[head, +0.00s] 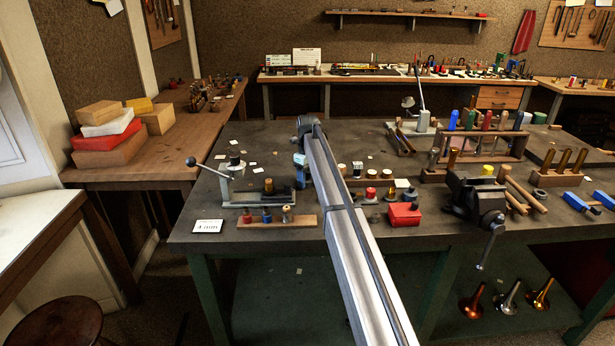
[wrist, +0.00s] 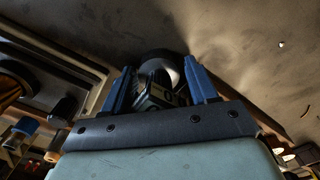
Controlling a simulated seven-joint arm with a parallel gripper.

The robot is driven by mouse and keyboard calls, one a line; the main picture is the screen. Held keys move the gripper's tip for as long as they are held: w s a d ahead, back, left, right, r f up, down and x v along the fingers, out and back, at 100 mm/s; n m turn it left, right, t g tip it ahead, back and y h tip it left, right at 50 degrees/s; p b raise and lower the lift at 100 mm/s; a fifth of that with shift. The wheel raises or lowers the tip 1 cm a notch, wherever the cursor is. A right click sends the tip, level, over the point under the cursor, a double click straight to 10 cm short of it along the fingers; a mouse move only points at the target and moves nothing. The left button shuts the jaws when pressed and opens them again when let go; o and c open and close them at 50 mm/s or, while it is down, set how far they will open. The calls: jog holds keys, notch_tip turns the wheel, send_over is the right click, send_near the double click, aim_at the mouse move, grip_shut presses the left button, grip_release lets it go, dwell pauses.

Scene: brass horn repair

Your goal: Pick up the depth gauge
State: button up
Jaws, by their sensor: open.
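My gripper (wrist: 160,72) is open, with its two blue fingers spread in the wrist view. A dark object with a rounded dark and pale ring (wrist: 176,70) sits between and beyond the fingers. It looks like the depth gauge, but the shade makes this hard to confirm. I cannot tell whether the fingers touch it. In the head view my gripper (head: 299,160) is low over the left part of the dark bench, with a blue finger showing. My arm hides much of this spot, and the gauge cannot be made out clearly there.
A lever press (head: 240,190) stands just left of my gripper on the workbench (head: 205,238). A wooden strip with coloured pieces (head: 278,221) lies in front. A red box (head: 404,214) and a vise (head: 476,194) are to the right. Small white labels lie on the bench.

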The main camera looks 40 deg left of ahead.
jog(key=shift+c, duration=0.5)
jog(key=c, duration=0.8)
jog(key=shift+r, duration=0.15)
jog(key=shift+r, duration=0.55)
jog(key=r, duration=0.7)
jog(key=shift+s+a+r, duration=0.25)
jog(key=shift+s+r, duration=0.05)
jog(key=shift+r, duration=0.1)
jog(key=shift+s+a+r+n, duration=0.45)
jog(key=shift+s+r+n, duration=0.5)
jog(key=shift+s, duration=1.5)
jog(key=shift+s+a+r+n, duration=0.45)
jog(key=shift+s+r+n, duration=0.55)
jog(key=shift+s, duration=1.45)
jog(key=shift+s+a+r+n, duration=0.45)
jog(key=shift+s+r+n, duration=0.5)
jog(key=shift+s, duration=1.5)
